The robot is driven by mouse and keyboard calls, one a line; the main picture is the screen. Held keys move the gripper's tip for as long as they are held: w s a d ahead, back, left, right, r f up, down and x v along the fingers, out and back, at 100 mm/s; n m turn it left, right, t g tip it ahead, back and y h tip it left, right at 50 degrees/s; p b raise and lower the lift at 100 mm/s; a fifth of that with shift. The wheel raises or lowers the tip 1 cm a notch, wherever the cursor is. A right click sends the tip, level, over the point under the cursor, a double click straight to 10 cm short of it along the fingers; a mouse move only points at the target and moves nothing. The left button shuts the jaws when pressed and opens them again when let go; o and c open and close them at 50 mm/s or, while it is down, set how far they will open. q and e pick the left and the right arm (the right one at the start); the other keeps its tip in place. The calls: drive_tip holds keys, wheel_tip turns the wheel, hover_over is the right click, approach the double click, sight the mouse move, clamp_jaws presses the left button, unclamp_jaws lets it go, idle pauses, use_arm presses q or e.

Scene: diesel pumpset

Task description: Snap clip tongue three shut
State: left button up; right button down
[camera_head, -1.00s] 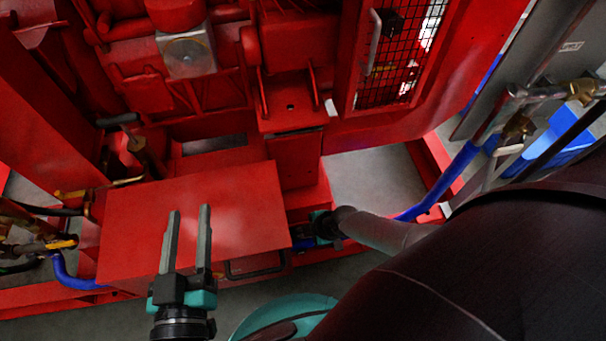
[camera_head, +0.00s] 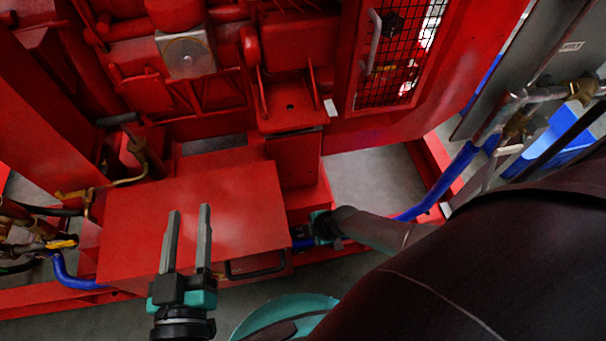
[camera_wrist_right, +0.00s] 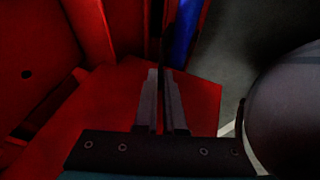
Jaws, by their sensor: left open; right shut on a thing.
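My right gripper (camera_head: 322,228) is low beside the right end of the red box, at the blue hose (camera_head: 302,243). In the right wrist view its two fingers (camera_wrist_right: 164,98) are nearly together, closed on a thin dark piece (camera_wrist_right: 168,45) beside the blue hose (camera_wrist_right: 186,35). I cannot make out whether this piece is clip tongue three; the fingers and shadow hide most of it. My left gripper (camera_head: 187,240) is open and empty, with its fingers apart above the red box (camera_head: 225,195).
The red pumpset frame with a mesh guard (camera_head: 388,75) stands behind. A thicker blue hose (camera_head: 440,187) runs at the right towards brass fittings (camera_head: 516,124). Another blue hose (camera_head: 70,276) and valves are at the left. A black handle (camera_head: 256,266) is on the box front.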

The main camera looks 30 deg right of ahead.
drive_tip(key=shift+s+f, duration=0.1)
drive_tip(key=shift+s, duration=0.05)
drive_tip(key=shift+s+a+f+t+h, duration=0.15)
drive_tip(key=shift+s+f+t, duration=0.1)
drive_tip(key=shift+s+t, duration=0.3)
drive_tip(key=shift+s+a+f+t+h, duration=0.1)
drive_tip(key=shift+s+f+t+h, duration=0.15)
drive_tip(key=shift+t, duration=0.4)
drive_tip(key=shift+s+a+f+n+t, duration=0.1)
drive_tip(key=shift+s+f+n+t, duration=0.1)
drive_tip(key=shift+s+n+t, duration=0.45)
drive_tip(key=shift+w+m, duration=0.2)
drive_tip(key=shift+m, duration=0.05)
drive_tip(key=c, duration=1)
unclamp_jaws()
